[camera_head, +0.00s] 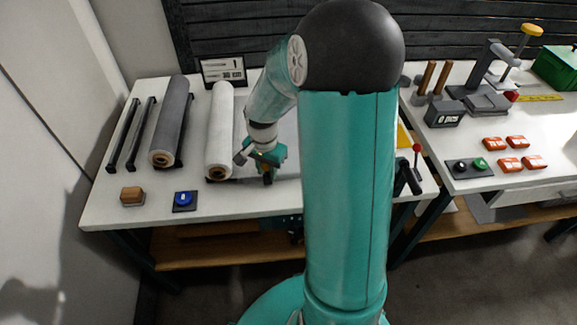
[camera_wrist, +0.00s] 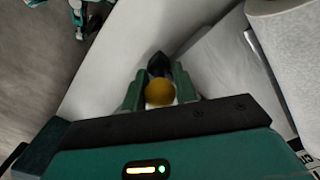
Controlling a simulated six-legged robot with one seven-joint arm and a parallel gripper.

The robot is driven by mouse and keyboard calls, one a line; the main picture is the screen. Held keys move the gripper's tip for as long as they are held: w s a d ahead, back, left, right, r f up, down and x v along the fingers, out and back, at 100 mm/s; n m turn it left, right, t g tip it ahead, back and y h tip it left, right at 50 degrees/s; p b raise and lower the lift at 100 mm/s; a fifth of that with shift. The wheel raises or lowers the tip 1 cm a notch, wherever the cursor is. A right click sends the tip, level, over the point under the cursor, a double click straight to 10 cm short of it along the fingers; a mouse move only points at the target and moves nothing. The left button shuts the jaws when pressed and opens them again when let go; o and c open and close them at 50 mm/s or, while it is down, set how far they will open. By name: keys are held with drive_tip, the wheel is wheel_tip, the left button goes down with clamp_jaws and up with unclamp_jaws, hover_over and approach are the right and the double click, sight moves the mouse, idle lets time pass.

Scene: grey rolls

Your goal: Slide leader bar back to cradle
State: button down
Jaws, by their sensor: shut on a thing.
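My gripper (camera_head: 267,172) is over the left table, just right of the white roll. In the wrist view its two green fingers (camera_wrist: 159,94) are shut on a round yellow-brown knob (camera_wrist: 160,93). A dark piece (camera_wrist: 158,63) shows just beyond the knob. The knob may belong to the leader bar, but I cannot make out the bar's full length; my arm hides much of that area in the head view. The white roll (camera_head: 220,130) lies lengthwise on the table, and its end also shows at the top right of the wrist view (camera_wrist: 280,8). I cannot tell which part is the cradle.
A grey roll (camera_head: 171,120) lies left of the white one, beside an empty pair of dark rails (camera_head: 131,134). A wooden block (camera_head: 132,196) and a blue button (camera_head: 184,199) sit near the front edge. A red-knobbed lever (camera_head: 417,150) stands right of my arm.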

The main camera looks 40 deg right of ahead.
drive_tip(key=shift+w+a, duration=0.35)
drive_tip(key=shift+a, duration=0.2)
drive_tip(key=shift+w+a, duration=0.3)
drive_tip(key=shift+a, duration=0.2)
drive_tip(key=c, duration=1.1)
unclamp_jaws()
drive_tip(key=shift+r, duration=0.1)
wheel_tip(320, 180, up, 14)
